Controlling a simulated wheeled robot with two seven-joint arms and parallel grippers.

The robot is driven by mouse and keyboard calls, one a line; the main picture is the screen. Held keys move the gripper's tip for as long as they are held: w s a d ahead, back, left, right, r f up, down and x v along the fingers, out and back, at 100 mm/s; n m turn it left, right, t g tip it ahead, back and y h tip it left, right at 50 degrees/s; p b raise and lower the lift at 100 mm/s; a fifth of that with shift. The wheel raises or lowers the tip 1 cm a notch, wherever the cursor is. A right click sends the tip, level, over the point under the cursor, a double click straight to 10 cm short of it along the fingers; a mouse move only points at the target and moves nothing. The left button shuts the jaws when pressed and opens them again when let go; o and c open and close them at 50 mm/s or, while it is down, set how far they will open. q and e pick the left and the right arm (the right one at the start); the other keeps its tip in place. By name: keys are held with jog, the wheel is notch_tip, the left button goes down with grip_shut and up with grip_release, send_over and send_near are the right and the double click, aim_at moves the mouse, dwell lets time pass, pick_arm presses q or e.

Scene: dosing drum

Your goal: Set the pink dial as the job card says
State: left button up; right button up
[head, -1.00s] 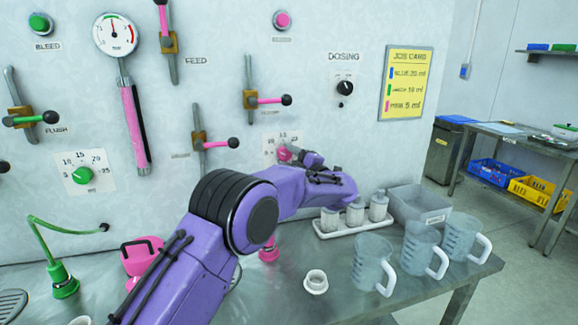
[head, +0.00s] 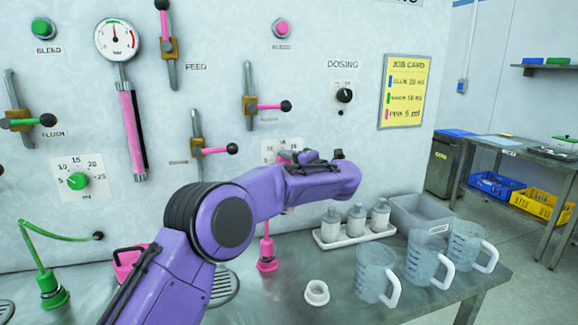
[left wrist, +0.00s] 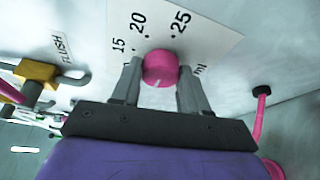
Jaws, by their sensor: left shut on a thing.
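The pink dial (left wrist: 160,66) sits on a white scale plate (left wrist: 215,40) on the wall panel. In the left wrist view, my left gripper (left wrist: 159,78) has a finger on each side of the dial and is shut on it. A short white mark on the dial points down toward the gripper's palm. The numbers 15, 20 and 25 show; the lower numbers are hidden. In the head view, my purple arm hides most of the dial and part of its plate (head: 268,149). The job card (head: 405,88) gives blue 20 ml, green 10 ml and pink 5 ml. My right gripper is out of view.
A green dial (head: 77,181) is at the left, and a black dosing knob (head: 344,96) is right of the arm. Pink-handled levers (head: 218,150) are close above the arm. White bottles (head: 357,220) in a tray and clear jugs (head: 376,275) stand on the bench.

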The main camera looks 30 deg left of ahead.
pick_arm(q)
jog(key=shift+f, duration=0.1)
jog(key=o, duration=1.1)
jog(key=shift+c, duration=0.2)
jog(key=b+v, duration=0.2)
jog(key=v, duration=0.8)
jog(key=shift+d, duration=0.25)
jog(key=shift+s, duration=0.15)
